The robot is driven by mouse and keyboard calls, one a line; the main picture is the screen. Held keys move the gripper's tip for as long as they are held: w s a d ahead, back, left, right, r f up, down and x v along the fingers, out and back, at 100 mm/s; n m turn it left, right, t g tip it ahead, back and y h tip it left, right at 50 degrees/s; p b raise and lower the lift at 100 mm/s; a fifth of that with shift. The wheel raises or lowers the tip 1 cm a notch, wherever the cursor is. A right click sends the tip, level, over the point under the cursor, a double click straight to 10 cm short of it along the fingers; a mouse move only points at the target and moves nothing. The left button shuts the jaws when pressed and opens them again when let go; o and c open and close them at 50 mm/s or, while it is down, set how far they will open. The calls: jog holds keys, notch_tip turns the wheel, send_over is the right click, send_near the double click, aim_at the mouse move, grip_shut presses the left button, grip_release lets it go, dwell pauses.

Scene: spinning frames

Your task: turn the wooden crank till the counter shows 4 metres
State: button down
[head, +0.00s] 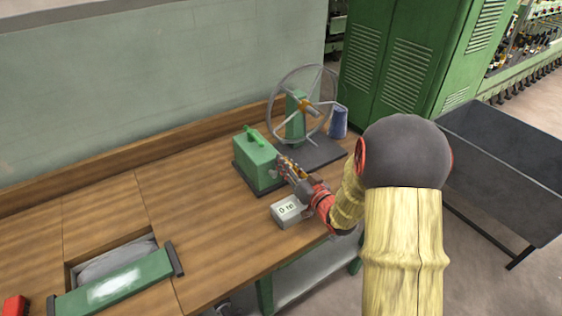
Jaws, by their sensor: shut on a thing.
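The counter (290,210) is a small grey box on the bench, and its display reads 0 m. My gripper (284,166) reaches in from the right, at the right side of a green box (257,162) with a handle on top. It is shut on what looks like the wooden crank; the fingers hide most of it, so its exact angle cannot be told. Behind stands a large spoked wheel (333,112) on a green post with a dark base plate.
A blue spool (338,122) stands right of the wheel. Green cabinets (410,65) stand behind, and a dark trough (505,150) is at right. The wooden bench top (185,205) is clear at left centre; a green bar (115,283) lies at front left.

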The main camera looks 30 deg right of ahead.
jog(key=shift+d+f+m+p, duration=0.55)
jog(key=shift+f+m+p, duration=0.15)
jog(key=shift+m, duration=0.95)
jog(key=shift+d+f+m+p, duration=0.55)
jog(key=shift+f+m, duration=0.3)
jog(key=shift+m, duration=0.85)
jog(key=shift+d+f+m+p, duration=0.5)
jog(key=shift+f+m+p, duration=0.25)
jog(key=shift+m, duration=0.9)
jog(key=c, duration=1.7)
grip_release()
jog(key=s, duration=1.2)
jog(key=shift+d, duration=0.2)
